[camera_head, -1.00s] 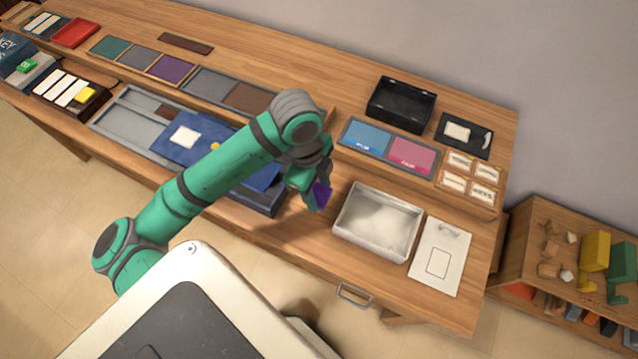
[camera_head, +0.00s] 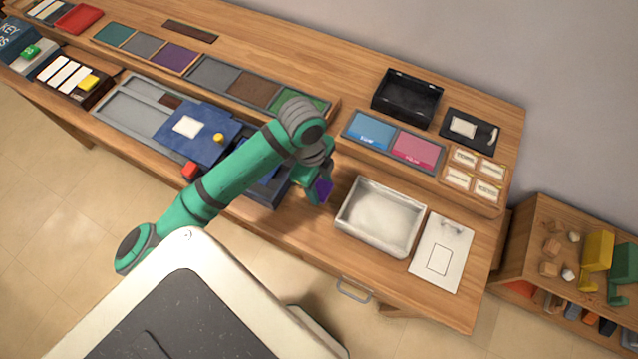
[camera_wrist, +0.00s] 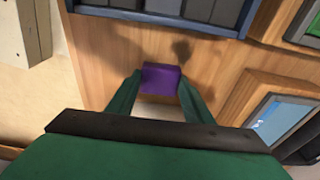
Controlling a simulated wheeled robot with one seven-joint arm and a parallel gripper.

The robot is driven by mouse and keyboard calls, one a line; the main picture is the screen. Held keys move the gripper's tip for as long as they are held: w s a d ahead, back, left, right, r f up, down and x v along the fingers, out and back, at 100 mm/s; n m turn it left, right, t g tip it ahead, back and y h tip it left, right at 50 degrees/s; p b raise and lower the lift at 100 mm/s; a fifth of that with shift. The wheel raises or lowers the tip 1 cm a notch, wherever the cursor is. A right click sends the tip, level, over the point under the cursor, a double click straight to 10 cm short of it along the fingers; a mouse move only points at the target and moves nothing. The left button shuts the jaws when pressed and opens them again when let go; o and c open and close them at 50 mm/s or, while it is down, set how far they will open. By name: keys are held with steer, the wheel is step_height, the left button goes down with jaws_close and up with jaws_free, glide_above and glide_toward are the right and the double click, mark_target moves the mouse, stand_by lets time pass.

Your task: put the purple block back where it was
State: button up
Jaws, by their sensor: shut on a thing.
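The purple block (camera_head: 323,188) is held in my gripper (camera_head: 315,186), above the table between the blue tray and the white-filled metal tray. In the wrist view the purple block (camera_wrist: 160,79) sits between the two green fingertips of my gripper (camera_wrist: 158,88), which are shut on it. A purple square (camera_head: 175,57) lies in the row of coloured panels at the back left, beside a grey one and a teal one. My arm hides part of the blue tray.
The metal tray (camera_head: 345,217) is right of my gripper, with a white card (camera_head: 441,262) beside it. A blue panel (camera_head: 371,130) and a pink panel (camera_head: 415,149) lie behind. A black box (camera_head: 407,97) stands at the back.

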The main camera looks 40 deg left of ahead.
steer(key=o, duration=1)
steer(key=shift+w, duration=0.1)
steer(key=r, duration=0.4)
steer(key=a+r, duration=0.1)
steer(key=r, duration=0.7)
steer(key=shift+s+a, duration=0.3)
steer(key=shift+a, duration=0.1)
